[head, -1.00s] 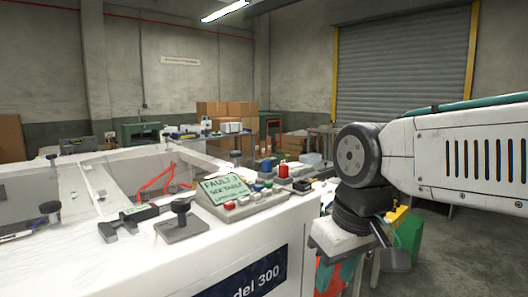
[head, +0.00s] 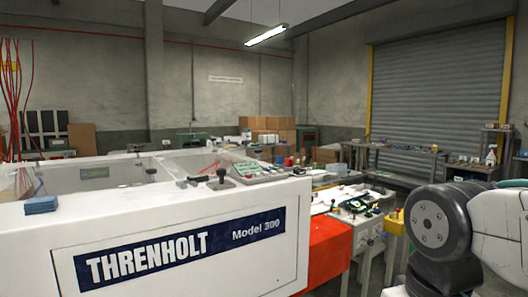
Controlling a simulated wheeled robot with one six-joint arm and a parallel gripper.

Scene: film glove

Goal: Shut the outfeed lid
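The white machine (head: 150,222), marked THRENHOLT Model 300, fills the left and middle of the head view. Its top has open-looking wells with clear or grey panels (head: 95,180) around them. A red part (head: 328,252) sits at its right end. I cannot tell which part is the outfeed lid, or whether it is open. My arm shows at the right edge, well to the right of the machine and apart from it in the picture. My gripper is out of the frame.
A control panel with a green screen (head: 250,168) and a blue block (head: 40,205) sit on the machine top. A cluttered bench (head: 352,203) stands beyond its right end. Cardboard boxes (head: 268,124) and a roller shutter (head: 438,95) are at the back. Floor shows between bench and arm.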

